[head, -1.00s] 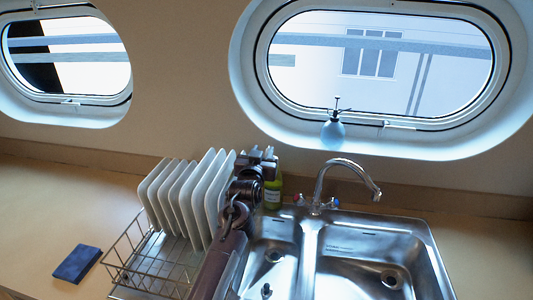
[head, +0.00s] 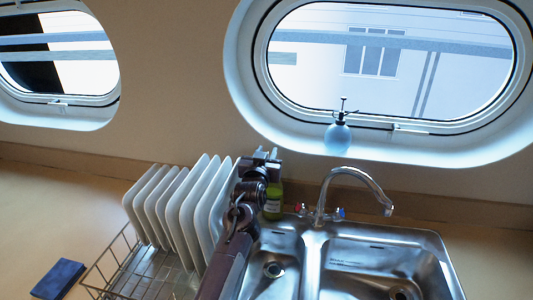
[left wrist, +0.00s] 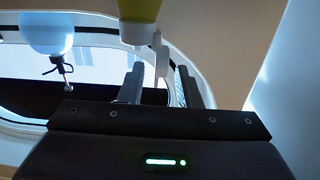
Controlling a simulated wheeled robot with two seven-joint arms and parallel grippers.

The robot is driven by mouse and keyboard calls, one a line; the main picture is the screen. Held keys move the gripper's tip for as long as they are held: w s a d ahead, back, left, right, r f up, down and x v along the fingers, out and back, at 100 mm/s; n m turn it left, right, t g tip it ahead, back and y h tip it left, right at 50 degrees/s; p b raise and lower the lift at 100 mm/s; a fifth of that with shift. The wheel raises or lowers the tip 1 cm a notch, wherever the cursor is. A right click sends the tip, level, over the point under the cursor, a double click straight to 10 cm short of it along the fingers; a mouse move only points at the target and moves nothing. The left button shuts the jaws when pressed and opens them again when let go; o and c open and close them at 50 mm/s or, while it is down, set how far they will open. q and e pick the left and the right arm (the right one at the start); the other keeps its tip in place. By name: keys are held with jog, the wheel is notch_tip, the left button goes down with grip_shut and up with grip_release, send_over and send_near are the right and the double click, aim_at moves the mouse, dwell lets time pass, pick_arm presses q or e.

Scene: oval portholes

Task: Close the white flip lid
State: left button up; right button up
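A green bottle (head: 272,206) stands behind the sink's left basin, partly hidden by my left gripper. In the left wrist view, where the scene appears upside down, the green bottle (left wrist: 139,10) hangs from the top edge with a white cap (left wrist: 135,34). The white flip lid (left wrist: 162,58) sticks out beside the cap, standing open. My left gripper (head: 266,158) is at the bottle's top in the head view; it also shows in the left wrist view (left wrist: 160,82). Its two fingers are apart, with the lid near the gap between them. Contact cannot be told. My right gripper is out of view.
A dish rack (head: 130,270) with several white plates (head: 180,205) stands close left of my left arm. The faucet (head: 345,172) and steel sink (head: 340,230) are to the right. A blue spray bottle (head: 338,138) sits behind at the porthole. A blue sponge (head: 58,279) lies front left.

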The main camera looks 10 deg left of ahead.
pick_arm(q)
jog(key=shift+c, duration=1.1)
jog(key=shift+f, duration=0.1)
jog(key=shift+c, duration=1.1)
jog(key=shift+w, duration=0.1)
grip_shut()
jog(key=shift+f, duration=0.1)
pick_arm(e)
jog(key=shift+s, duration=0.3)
